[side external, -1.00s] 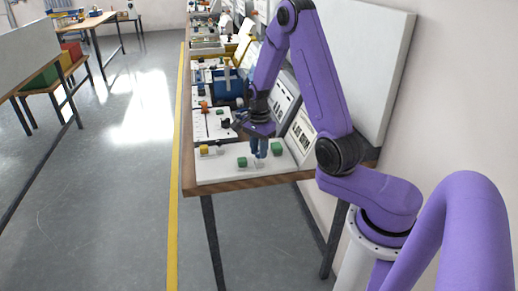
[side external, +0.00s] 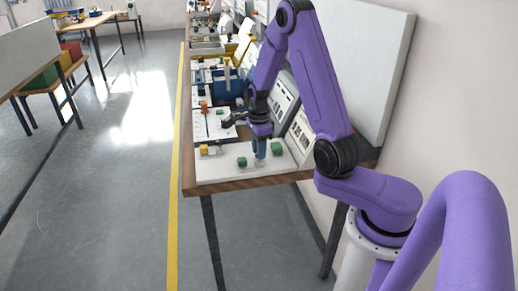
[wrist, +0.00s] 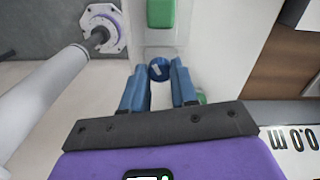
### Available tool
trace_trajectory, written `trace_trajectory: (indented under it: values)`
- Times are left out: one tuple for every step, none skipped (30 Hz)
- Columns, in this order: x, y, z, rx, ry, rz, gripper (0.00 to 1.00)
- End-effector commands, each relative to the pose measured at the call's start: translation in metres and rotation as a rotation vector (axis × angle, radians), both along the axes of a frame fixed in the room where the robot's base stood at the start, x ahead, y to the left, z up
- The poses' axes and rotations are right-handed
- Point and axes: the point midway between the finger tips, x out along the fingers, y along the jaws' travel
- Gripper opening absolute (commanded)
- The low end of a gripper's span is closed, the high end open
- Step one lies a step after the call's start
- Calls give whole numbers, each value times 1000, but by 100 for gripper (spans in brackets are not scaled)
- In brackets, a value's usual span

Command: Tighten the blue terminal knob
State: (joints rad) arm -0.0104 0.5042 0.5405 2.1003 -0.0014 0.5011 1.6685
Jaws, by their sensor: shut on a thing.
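The blue terminal knob (wrist: 159,70) shows in the wrist view as a small round knob with a light mark on top. It sits between the tips of my gripper's two blue fingers (wrist: 159,67), which are shut on it. In the side view my gripper (side external: 260,152) points straight down at the white board (side external: 222,172) near the bench's front end. The fingers hide most of the knob in that view.
On the same board are a green block (side external: 241,162) left of my gripper, another green block (side external: 277,148) to its right and a yellow block (side external: 204,149) farther left. A panel (side external: 302,130) leans behind. Blue bins (side external: 228,84) and other parts fill the bench beyond.

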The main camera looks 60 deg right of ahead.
Motion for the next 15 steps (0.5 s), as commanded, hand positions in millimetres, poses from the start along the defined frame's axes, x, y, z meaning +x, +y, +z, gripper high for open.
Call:
trace_trajectory:
  values:
    - [1, 0, 1, -1, -3, -5, 0]
    - [1, 0, 1, -1, -3, -5, 0]
    - [1, 0, 1, -1, -3, -5, 0]
    - [1, 0, 1, -1, -3, -5, 0]
    - [1, 0, 1, -1, -3, -5, 0]
    - [1, 0, 1, -1, -3, -5, 0]
    - [1, 0, 1, -1, -3, -5, 0]
    - [1, 0, 1, -1, -3, -5, 0]
    - [1, 0, 1, 0, -4, -5, 38]
    - [1, 0, 1, 0, -2, -4, 47]
    - [1, 0, 1, 0, -2, -4, 53]
    - [1, 0, 1, 0, -2, -4, 53]
    - [1, 0, 0, 0, -2, -3, 53]
    - [0, 0, 0, 0, -2, -3, 53]
    - [0, 0, 0, 0, -2, -3, 53]
